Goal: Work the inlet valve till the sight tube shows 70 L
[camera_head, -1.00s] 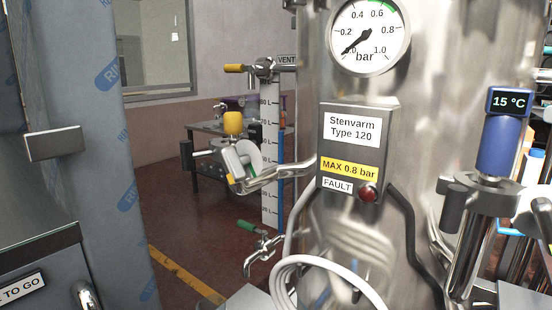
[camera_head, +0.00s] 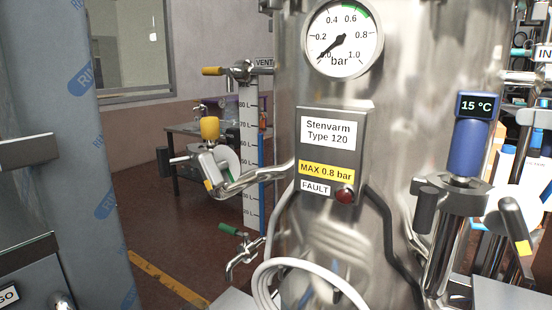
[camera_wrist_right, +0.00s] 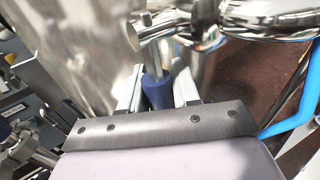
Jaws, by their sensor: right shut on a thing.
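The sight tube (camera_head: 262,195) stands left of the steel tank, beside a white litre scale (camera_head: 249,150). Blue shows along its lower part; the exact level is too small to read. The inlet valve is at the right edge of the head view, on a chrome pipe (camera_head: 527,77) under a cut-off label. My right gripper (camera_head: 537,106) is just below that pipe. In the right wrist view its two fingers (camera_wrist_right: 158,80) are shut on the valve's blue handle (camera_wrist_right: 156,94), which hangs on a metal stem. The handle is hidden in the head view.
The steel tank (camera_head: 310,245) fills the middle, with a pressure gauge (camera_head: 343,40) near zero. A blue 15 °C sensor (camera_head: 469,140) sticks up at right. A yellow-handled vent valve (camera_head: 213,71) and a green-handled tap (camera_head: 229,229) are at left. A wrapped column (camera_head: 85,150) stands far left.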

